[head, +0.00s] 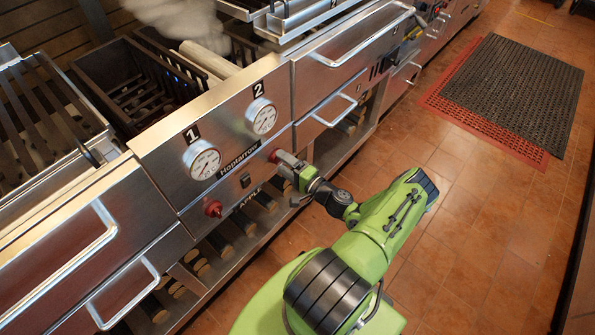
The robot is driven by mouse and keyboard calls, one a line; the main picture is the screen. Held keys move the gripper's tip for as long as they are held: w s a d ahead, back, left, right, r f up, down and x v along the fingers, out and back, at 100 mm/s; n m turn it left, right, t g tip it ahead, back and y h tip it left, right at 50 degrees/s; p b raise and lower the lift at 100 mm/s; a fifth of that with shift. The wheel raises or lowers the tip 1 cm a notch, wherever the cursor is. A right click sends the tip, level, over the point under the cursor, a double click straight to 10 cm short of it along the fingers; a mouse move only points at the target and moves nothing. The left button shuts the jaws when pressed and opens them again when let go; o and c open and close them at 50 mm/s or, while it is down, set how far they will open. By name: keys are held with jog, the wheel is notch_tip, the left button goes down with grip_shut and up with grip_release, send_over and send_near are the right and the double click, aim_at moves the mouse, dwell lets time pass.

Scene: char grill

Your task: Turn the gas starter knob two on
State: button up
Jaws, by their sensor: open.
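The grill's steel front panel (160,165) carries two round white gauges, gauge 1 (203,161) on the left and gauge 2 (262,116) on the right. A red knob (213,208) sits low on the panel below gauge 1. A second red knob (273,156), below gauge 2, shows only in part behind my gripper. My gripper (281,162) is open and right at this second knob. I cannot tell whether the fingers are around it or touching it.
A black switch (245,181) sits between the knobs. Handled steel drawers (345,50) stand right of the panel, and other handles (85,265) project at lower left. Logs lie on the shelf below. The tiled floor (455,225) is open at right, with a dark mat (515,90) farther back.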

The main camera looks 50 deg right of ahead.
jog(key=s+p, duration=0.1)
jog(key=s, duration=1.3)
jog(key=shift+s+d+p, duration=0.2)
jog(key=shift+s+p, duration=0.15)
jog(key=shift+s, duration=0.05)
